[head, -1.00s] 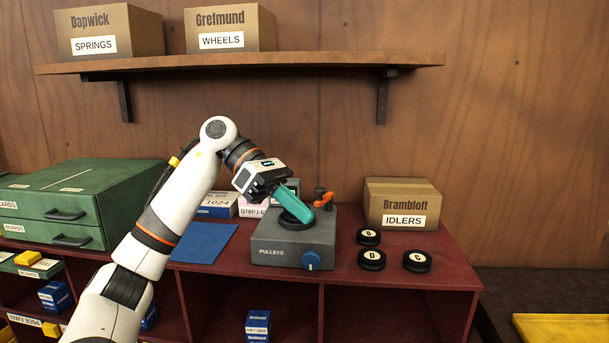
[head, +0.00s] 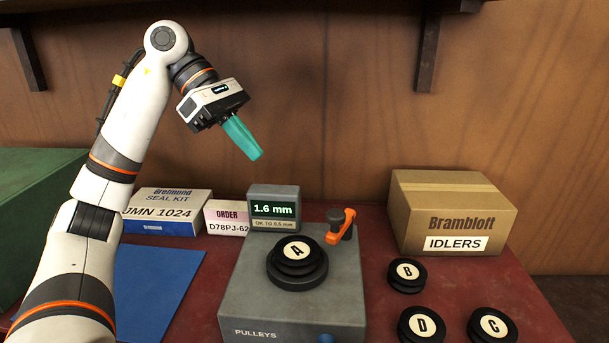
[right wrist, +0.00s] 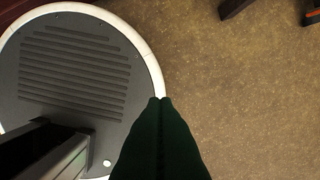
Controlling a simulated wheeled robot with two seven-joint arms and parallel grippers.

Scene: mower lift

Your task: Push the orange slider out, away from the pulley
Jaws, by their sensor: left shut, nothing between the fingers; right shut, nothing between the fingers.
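The orange slider (head: 341,227) sits at the back right of the grey pulley gauge (head: 250,305), beside a dark knob. The black pulley marked A (head: 296,253) sits on the gauge, left of the slider and apart from it as far as I can tell. The gauge display (head: 274,210) reads 1.6 mm, with "OK to 0.5 mm" under it. My left gripper (head: 256,156), with teal fingers, is shut and empty in the air, above and left of the pulley. My right gripper (right wrist: 162,105) is shut and empty over the floor in the right wrist view.
Black pulleys B (head: 407,275), D (head: 422,325) and C (head: 492,325) lie on the red bench to the right. The Brambloft idlers box (head: 420,210) stands behind them. A seal kit box (head: 165,222), an order box (head: 227,205) and a blue mat (head: 155,285) lie left of the gauge.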

